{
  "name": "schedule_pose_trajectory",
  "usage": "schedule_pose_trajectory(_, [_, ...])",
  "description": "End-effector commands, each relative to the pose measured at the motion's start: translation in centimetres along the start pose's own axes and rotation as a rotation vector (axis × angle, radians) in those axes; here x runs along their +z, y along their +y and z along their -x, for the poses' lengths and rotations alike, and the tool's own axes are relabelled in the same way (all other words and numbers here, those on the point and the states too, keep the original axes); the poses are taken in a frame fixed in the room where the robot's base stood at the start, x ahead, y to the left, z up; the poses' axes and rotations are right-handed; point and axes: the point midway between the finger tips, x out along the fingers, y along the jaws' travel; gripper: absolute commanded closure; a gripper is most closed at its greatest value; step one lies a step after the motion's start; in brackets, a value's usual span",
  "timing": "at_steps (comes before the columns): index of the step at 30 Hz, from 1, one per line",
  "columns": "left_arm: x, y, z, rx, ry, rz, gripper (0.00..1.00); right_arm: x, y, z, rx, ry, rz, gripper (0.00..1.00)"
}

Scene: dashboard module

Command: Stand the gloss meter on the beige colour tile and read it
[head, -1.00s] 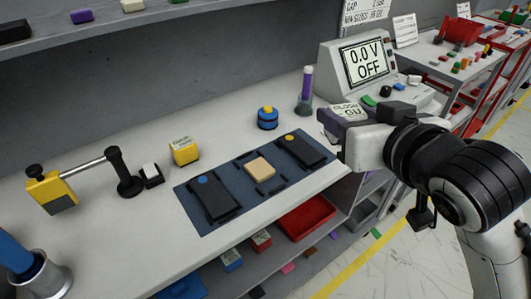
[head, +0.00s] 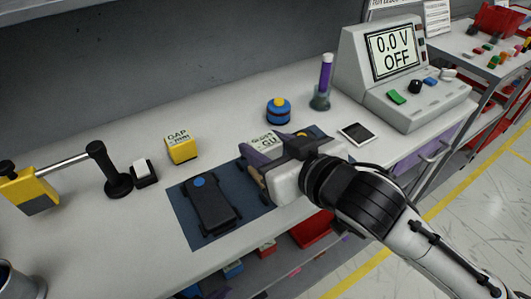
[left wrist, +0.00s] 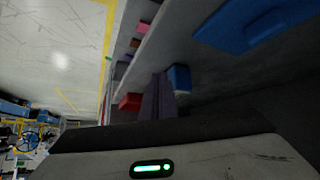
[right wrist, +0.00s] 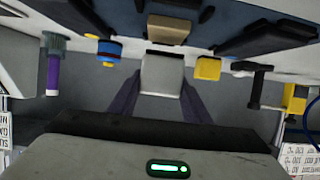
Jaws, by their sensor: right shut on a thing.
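My right gripper (head: 262,160) is shut on the gloss meter (head: 266,142), a pale box with a "GU" label. It is over the middle of the blue mat in the head view. In the right wrist view the meter (right wrist: 162,75) sits between the purple fingers (right wrist: 160,108). The beige tile (right wrist: 170,29) lies beyond the meter there, and a gap seems to show between them. In the head view the gripper hides nearly all of the tile. My left gripper (left wrist: 158,98) appears shut and empty near the lower shelf.
A black module with a blue dot (head: 212,203) lies on the mat (head: 189,228). A yellow gap block (head: 181,148), a blue round item (head: 278,111) and a purple tube (head: 325,80) stand behind. A white-edged dark plate (head: 356,133) lies before the display unit (head: 402,85), which reads "0.0 V OFF".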

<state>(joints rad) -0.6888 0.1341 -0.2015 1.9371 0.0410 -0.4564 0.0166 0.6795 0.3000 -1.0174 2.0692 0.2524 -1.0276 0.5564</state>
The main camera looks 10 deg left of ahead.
Motion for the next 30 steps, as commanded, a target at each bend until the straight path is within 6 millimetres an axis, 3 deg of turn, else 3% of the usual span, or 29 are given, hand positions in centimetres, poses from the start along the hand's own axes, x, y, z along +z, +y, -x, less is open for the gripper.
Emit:
schedule_pose_trajectory(4, [-0.1,0.1,-0.1,0.001,0.004,0.0,1.0,1.6,0.1,-0.7,0.001,0.001,0.0,0.82])
schedule_pose_trajectory(17, [0.0,0.0,-0.2,-0.001,0.001,0.0,1.0,2.1,0.0,-0.9,0.0,0.002,-0.001,0.82])
schedule_pose_trajectory(18, [0.0,0.0,-0.2,-0.001,0.0,0.0,1.0,2.1,0.0,-0.9,0.0,0.001,0.0,0.5])
schedule_pose_trajectory(20, [0.1,0.0,-0.2,-0.001,0.0,0.0,1.0,2.1,0.0,-0.9,0.0,0.001,0.0,0.4])
schedule_pose_trajectory(30, [-0.1,-0.1,-0.2,-0.003,0.002,0.0,1.0,1.9,0.0,-0.8,0.001,0.002,0.0,0.38])
